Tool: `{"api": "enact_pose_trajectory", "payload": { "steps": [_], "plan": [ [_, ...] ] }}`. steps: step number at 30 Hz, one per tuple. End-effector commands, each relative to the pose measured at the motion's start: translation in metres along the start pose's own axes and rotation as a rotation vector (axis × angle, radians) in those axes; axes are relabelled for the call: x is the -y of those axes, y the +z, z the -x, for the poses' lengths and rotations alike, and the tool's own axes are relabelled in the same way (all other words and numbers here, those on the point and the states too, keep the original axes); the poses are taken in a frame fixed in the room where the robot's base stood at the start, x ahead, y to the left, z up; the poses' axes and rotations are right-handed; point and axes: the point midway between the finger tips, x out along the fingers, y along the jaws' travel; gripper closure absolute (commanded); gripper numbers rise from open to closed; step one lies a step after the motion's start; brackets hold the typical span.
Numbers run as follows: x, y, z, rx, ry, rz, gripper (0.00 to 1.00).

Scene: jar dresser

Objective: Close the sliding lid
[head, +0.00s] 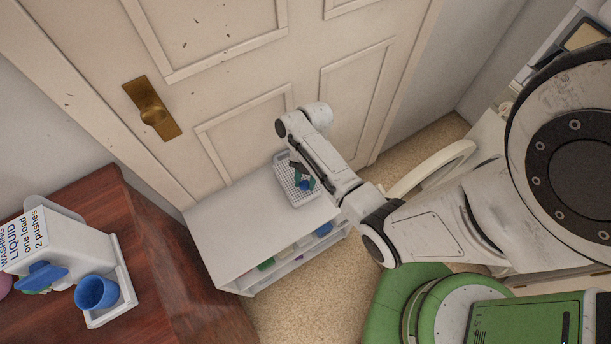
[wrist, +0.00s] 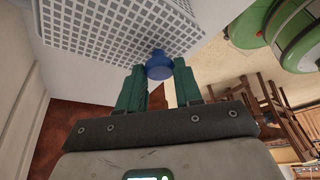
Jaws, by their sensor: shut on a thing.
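A white box with a gridded surface (head: 284,175) sits on top of a low white shelf unit (head: 240,225) by the door. The white grid (wrist: 105,25) fills the upper left of the wrist view, and a round blue knob (wrist: 159,66) shows at its near edge. I cannot tell whether this grid is the sliding lid itself or how far the lid is open. My gripper (wrist: 159,80) is shut on the blue knob, with one dark green finger on each side. In the head view my gripper (head: 303,177) is over the box and hides part of it.
A reddish wooden dresser (head: 150,230) at left holds a washing-liquid jug (head: 60,250) and a blue cup (head: 97,293). Carpet (head: 300,295) shows in front. A white curved rim (head: 435,170) is at right.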

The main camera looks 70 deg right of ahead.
Motion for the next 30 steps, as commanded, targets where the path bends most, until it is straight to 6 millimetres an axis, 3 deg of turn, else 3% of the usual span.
{"api": "enact_pose_trajectory", "payload": {
  "steps": [14,15,23,30],
  "plan": [
    [-0.0089,0.0078,0.0036,0.003,0.004,0.001,1.00],
    [-0.0091,0.0079,0.0037,0.003,0.005,0.001,0.65],
    [-0.0084,0.0074,0.0033,0.002,0.003,0.001,0.40],
    [-0.0079,0.0071,0.0037,0.001,0.001,0.000,0.40]
  ]
}}
